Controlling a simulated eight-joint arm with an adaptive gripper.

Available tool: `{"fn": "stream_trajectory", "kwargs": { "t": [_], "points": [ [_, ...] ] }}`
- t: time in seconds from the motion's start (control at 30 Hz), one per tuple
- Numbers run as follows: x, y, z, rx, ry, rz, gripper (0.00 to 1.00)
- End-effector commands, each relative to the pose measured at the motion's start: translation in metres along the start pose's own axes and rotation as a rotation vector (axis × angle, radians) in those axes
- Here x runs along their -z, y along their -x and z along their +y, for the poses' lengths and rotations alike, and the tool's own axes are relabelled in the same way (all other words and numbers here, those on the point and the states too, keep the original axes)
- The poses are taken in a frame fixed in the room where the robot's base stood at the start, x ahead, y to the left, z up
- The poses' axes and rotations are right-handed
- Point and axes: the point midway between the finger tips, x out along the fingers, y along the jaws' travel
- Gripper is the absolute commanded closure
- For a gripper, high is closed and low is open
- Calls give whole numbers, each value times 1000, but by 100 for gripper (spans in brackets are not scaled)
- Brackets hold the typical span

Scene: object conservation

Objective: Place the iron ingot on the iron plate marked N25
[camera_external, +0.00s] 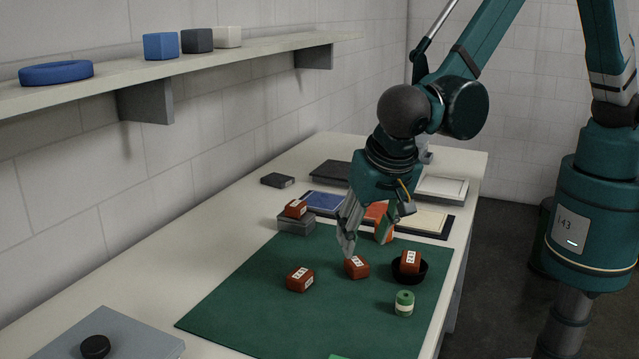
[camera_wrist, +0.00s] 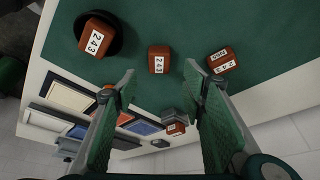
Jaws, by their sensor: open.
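Several reddish-brown blocks with white labels are in view; I cannot tell which is the iron ingot. One block (camera_external: 357,268) lies on the green mat (camera_external: 250,310) just below my gripper (camera_external: 366,242). A third block (camera_external: 411,261) sits in a black bowl (camera_external: 424,273). A fourth (camera_external: 296,208) rests on a grey stack (camera_external: 297,226). No plate mark is clearly legible.
A green-and-white cylinder (camera_external: 404,304) stands near the mat's right edge. Blue (camera_external: 322,201), orange and cream panels lie behind the mat. A dark puck (camera_external: 95,347) sits on a grey slab (camera_external: 140,346) at front left. A shelf (camera_external: 200,55) runs along the wall. The mat's left part is clear.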

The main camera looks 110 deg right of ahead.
Motion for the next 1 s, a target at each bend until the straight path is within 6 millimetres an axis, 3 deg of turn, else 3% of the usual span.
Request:
{"fn": "stream_trajectory", "kwargs": {
  "t": [0.5, 1.0],
  "points": [
    [0, -24, 0, 1, 1, 0, 59],
    [0, -30, 0, 1, 1, 0, 59]
  ]
}}
